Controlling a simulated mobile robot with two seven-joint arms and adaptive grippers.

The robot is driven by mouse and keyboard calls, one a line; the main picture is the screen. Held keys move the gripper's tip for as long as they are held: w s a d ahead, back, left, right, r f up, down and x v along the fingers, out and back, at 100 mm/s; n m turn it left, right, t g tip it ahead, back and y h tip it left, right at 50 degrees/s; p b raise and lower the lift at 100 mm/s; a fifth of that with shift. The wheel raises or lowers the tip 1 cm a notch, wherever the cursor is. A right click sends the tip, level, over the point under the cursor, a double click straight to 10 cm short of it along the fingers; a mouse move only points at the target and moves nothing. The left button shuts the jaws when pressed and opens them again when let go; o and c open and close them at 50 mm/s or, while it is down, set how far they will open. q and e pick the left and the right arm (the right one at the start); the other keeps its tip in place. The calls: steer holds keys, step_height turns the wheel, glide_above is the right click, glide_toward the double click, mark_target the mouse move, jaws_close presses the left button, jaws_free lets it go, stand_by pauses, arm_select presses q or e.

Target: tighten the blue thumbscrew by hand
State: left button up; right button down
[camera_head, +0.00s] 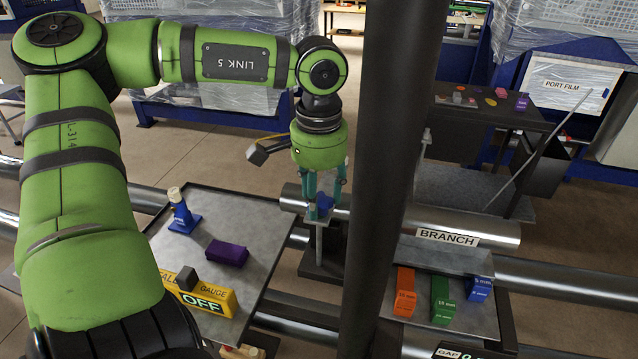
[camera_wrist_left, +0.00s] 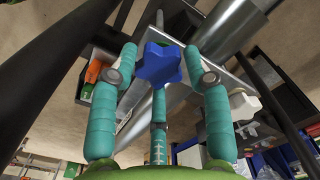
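The blue thumbscrew (camera_head: 323,204) is a star-shaped knob on the pipe stand, beside the grey pipe. In the left wrist view the blue knob (camera_wrist_left: 160,65) sits between the fingertips. My left gripper (camera_head: 325,188) points down at it from above, with teal fingers around the knob. In the left wrist view the gripper's (camera_wrist_left: 160,62) two outer fingers stand wide apart, one on each side of the knob, and a third finger rises below it. Narrow gaps seem to show beside the knob; contact by the third finger is unclear. My right gripper is not in view.
A dark vertical post (camera_head: 385,180) stands right of my left gripper. The grey pipe labelled BRANCH (camera_head: 460,228) runs behind it. A left tray (camera_head: 255,215) holds a purple block, a blue item and a yellow gauge. Orange, green and blue blocks (camera_head: 440,300) lie at right.

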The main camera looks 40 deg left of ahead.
mark_target(319, 197)
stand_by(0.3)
arm_select(q)
step_height(319, 197, up, 6)
steer(key=p, duration=0.4)
steer(key=shift+r, duration=0.1)
steer(key=shift+w+r, duration=0.1)
step_height(319, 197, up, 12)
stand_by(0.5)
